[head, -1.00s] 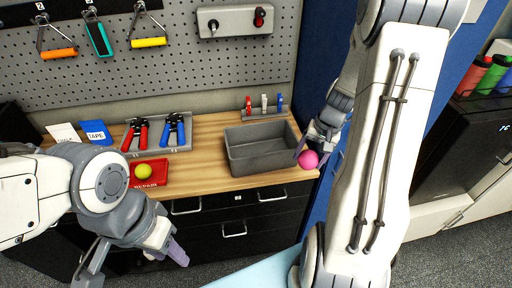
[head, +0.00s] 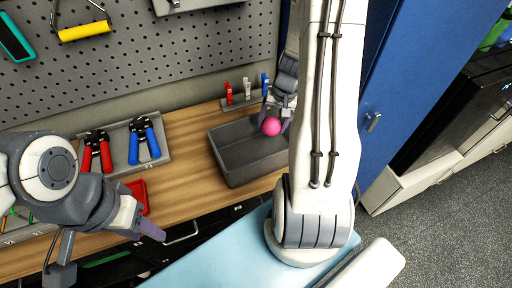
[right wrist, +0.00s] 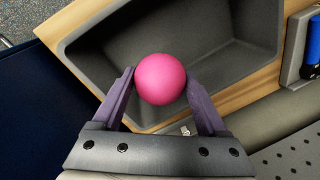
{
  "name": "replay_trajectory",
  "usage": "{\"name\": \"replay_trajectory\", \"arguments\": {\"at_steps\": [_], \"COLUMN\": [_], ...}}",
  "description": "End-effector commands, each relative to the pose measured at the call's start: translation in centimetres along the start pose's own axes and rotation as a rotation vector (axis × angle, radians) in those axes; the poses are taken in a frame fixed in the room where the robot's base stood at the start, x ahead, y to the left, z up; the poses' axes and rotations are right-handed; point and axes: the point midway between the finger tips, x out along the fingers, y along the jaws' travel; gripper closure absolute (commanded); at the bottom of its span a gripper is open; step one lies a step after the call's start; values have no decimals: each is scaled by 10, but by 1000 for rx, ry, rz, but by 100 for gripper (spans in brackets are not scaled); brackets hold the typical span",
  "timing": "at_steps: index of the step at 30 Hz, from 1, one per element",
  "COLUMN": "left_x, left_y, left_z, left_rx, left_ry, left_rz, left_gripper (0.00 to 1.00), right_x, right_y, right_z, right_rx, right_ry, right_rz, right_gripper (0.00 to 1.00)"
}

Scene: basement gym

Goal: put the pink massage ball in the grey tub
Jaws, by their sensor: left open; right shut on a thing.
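The pink massage ball (head: 271,126) is held between the fingers of my right gripper (head: 276,120), above the back right part of the grey tub (head: 232,176). In the right wrist view the ball (right wrist: 160,79) sits between the purple fingertips (right wrist: 160,88), with the tub's interior (right wrist: 215,35) behind it. The tub looks empty where it shows; my right arm hides its right end. My left gripper (head: 110,240) is open and empty at the lower left, over the bench's front edge.
Red and blue grip tools (head: 97,152) lie in a grey tray left of the tub. A red tray (head: 138,194) is partly hidden by my left arm. Small clips (head: 247,88) stand behind the tub. A blue cabinet (head: 400,80) is at right.

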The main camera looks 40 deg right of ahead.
Motion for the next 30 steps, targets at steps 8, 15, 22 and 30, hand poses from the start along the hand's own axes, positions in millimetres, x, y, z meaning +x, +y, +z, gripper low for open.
{"name": "replay_trajectory", "arguments": {"at_steps": [8,15,22,30], "left_x": [3,10,12,16], "left_y": [0,-1,-1,-1], "left_z": [0,0,0,1], "left_rx": [0,1,1,1], "left_ry": [0,0,0,0], "left_rz": [0,0,0,0], "left_gripper": [55,55,55,55], "right_x": [48,76,88,92], "right_y": [9,15,17,18], "right_z": [1,1,0,0], "right_rx": [1,1,1,0], "right_ry": [-3,-4,-1,0], "right_rz": [1,1,2,1], "right_gripper": [88,88,88,88]}}
